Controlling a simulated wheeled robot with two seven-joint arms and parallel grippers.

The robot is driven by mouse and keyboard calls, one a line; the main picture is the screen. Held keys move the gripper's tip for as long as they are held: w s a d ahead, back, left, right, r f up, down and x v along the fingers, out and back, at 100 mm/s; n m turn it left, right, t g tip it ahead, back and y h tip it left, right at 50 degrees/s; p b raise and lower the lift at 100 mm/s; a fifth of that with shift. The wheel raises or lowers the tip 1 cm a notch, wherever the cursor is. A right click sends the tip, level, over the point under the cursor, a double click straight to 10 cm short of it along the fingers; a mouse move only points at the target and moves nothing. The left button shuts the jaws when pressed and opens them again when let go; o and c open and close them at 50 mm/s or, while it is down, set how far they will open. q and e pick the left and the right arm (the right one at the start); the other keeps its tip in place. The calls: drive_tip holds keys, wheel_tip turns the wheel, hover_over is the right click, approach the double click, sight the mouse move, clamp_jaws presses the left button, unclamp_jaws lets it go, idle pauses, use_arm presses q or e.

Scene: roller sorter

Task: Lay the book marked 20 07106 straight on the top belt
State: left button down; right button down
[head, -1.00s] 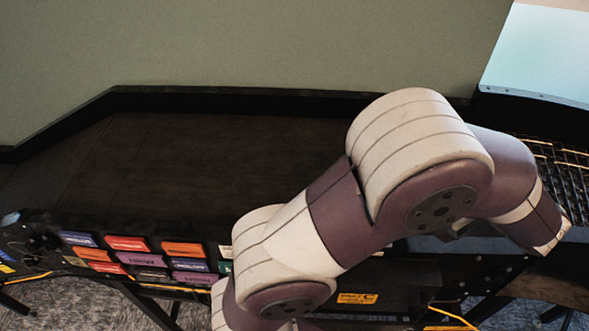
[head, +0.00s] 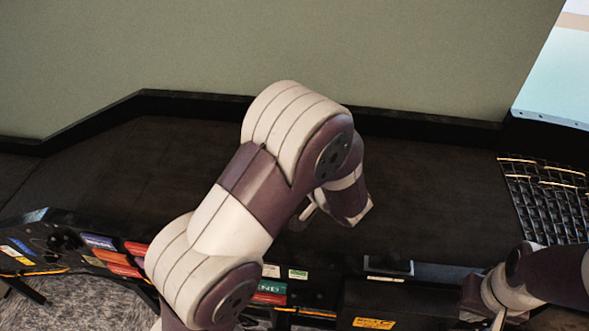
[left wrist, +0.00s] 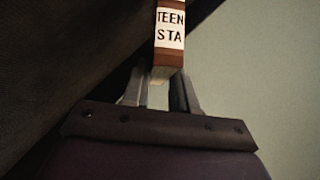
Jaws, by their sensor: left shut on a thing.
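In the left wrist view my left gripper (left wrist: 160,88) is shut on a brown book (left wrist: 161,73). Its white label reads "TEEN STA"; no number is legible. The book stands out beyond the fingertips and is cut off by the top edge. In the head view the book and left fingers are hidden behind my left arm, whose wrist is over the dark top belt (head: 430,195). The book's contact with the belt cannot be told. My right gripper (head: 488,321) is at the bottom right, in front of the sorter; its fingers are too small and cut off to read.
A black rail (head: 420,124) runs along the belt's back. A wire-like grid (head: 540,200) lies at the right end. The belt looks bare left and right of my left arm.

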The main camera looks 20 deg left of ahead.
use_arm(q)
drive_tip(key=shift+w+f, duration=0.1)
drive_tip(key=shift+f, duration=0.2)
drive_tip(key=shift+f, duration=0.1)
drive_tip(key=c, duration=0.9)
unclamp_jaws()
